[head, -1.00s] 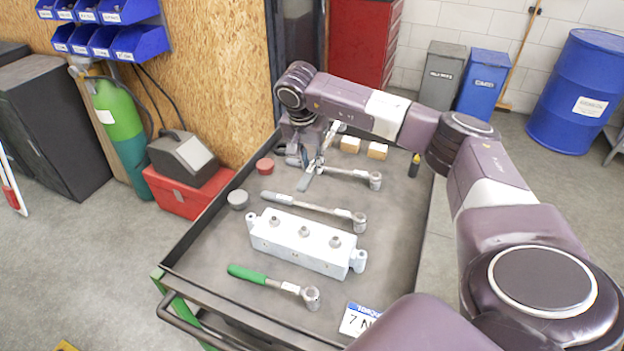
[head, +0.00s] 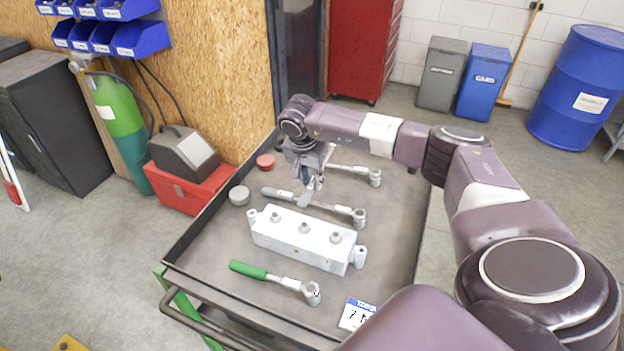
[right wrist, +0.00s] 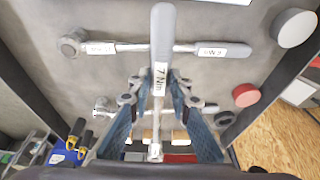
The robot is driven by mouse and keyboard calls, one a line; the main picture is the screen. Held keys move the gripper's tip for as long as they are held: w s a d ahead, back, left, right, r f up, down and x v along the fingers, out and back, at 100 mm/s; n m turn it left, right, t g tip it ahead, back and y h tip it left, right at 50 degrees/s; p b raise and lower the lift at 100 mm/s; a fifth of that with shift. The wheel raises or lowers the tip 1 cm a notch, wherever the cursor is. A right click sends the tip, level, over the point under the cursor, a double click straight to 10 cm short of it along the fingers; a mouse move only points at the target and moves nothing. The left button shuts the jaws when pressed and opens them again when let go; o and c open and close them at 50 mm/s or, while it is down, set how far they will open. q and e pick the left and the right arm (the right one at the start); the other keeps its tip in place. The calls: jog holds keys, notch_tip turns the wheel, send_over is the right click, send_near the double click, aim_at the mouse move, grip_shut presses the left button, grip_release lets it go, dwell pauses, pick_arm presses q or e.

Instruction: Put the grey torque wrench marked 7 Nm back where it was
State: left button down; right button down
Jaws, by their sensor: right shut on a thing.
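My right gripper (head: 314,184) is shut on a grey-handled torque wrench (right wrist: 162,35) and holds it above the cart top. The label on the wrench reads 7 Nm in the right wrist view, and its handle points away from the gripper (right wrist: 156,112). In the head view the held wrench is small and partly hidden by the gripper. A second grey wrench (head: 335,208) lies just under and beside it, between the gripper and the white block. A third wrench (head: 352,170) lies farther back, partly behind my arm. A card marked 7 N (head: 353,316) lies at the near edge, partly covered. My left gripper is not visible.
The white block (head: 300,239) with several studs sits mid-cart (head: 210,248). A green-handled wrench (head: 268,275) lies in front of it. A red disc (head: 265,162) and a grey disc (head: 239,195) lie along the left side. A raised rim surrounds the top.

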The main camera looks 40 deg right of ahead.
jog(key=shift+f+b, duration=0.3)
jog(key=shift+f, duration=0.15)
jog(key=c, duration=1.8)
grip_release()
jog(key=shift+o, duration=0.2)
jog(key=shift+r, duration=0.1)
jog(key=shift+r, duration=0.2)
jog(key=shift+r+p, duration=0.55)
jog(key=shift+p, duration=0.15)
jog(key=b+v, duration=0.3)
jog(key=v, duration=0.8)
jog(key=shift+r, duration=0.3)
